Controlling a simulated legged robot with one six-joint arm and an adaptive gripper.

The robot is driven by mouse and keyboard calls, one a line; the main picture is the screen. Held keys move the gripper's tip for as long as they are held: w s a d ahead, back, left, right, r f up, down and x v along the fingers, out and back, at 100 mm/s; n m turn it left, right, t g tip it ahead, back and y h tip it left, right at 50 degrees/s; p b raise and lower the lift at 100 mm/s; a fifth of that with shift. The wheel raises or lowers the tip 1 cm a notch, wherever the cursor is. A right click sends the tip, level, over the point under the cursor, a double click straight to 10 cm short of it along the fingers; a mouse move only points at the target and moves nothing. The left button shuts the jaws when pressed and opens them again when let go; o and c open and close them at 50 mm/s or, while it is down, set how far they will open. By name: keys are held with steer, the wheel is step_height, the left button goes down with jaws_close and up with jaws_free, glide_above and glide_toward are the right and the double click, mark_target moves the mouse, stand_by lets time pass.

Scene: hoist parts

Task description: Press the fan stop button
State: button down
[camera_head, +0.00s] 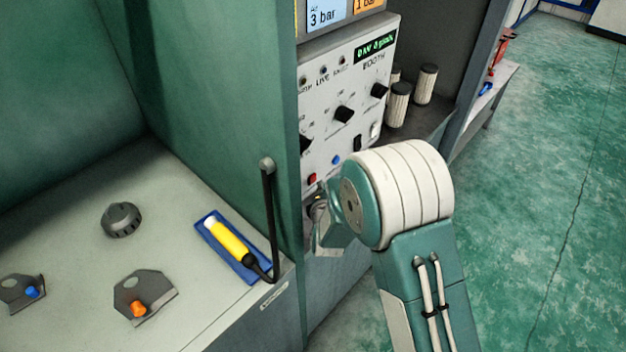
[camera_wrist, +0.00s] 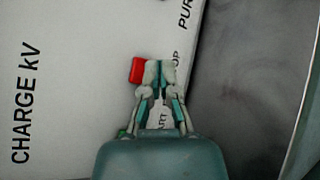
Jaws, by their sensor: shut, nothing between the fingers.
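The red button (camera_head: 312,178) is at the lower left of the white booth panel (camera_head: 345,100). In the wrist view the red button (camera_wrist: 136,70) shows just left of my fingertips, which may cover its right part. Letters ending in "OP" show right of the fingertips, and "ART" shows partly between the fingers. My gripper (camera_wrist: 160,72) is shut and empty, its tips close in front of the panel. I cannot tell whether they touch the button. In the head view my gripper (camera_head: 318,202) is at the panel's lower edge, partly hidden by my wrist.
A blue button (camera_head: 336,160) and black knobs (camera_head: 344,114) are on the same panel. A bench (camera_head: 190,185) holds a yellow tool (camera_head: 228,241). Filter cylinders (camera_head: 425,84) stand behind. The floor at right is clear.

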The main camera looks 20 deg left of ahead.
steer(key=shift+s+d, duration=0.3)
steer(key=shift+d, duration=0.45)
steer(key=shift+s+d, duration=0.35)
steer(key=shift+d, duration=0.45)
steer(key=shift+s+d, duration=0.3)
steer(key=shift+d, duration=0.45)
steer(key=shift+r, duration=0.1)
steer(key=s+d+r+m+g+h, duration=0.1)
steer(key=s+d+r+m+g, duration=0.1)
steer(key=d+r+m, duration=0.55)
steer(key=s+d+r+m+g+h, duration=0.2)
steer(key=d+r+m, duration=0.5)
steer(key=d+r, duration=0.15)
steer(key=s+d+r+m+g+h, duration=0.1)
steer(key=s+d+r+m+g, duration=0.1)
steer(key=s+d+m, duration=0.5)
steer(key=s+d+r+m+g+h, duration=0.2)
steer(key=s+d+r+m, duration=0.2)
steer(key=s, duration=1.1)
steer(key=d+m, duration=0.3)
steer(key=shift+r+g, duration=0.3)
steer(key=shift+r, duration=0.1)
steer(key=shift+m, duration=0.25)
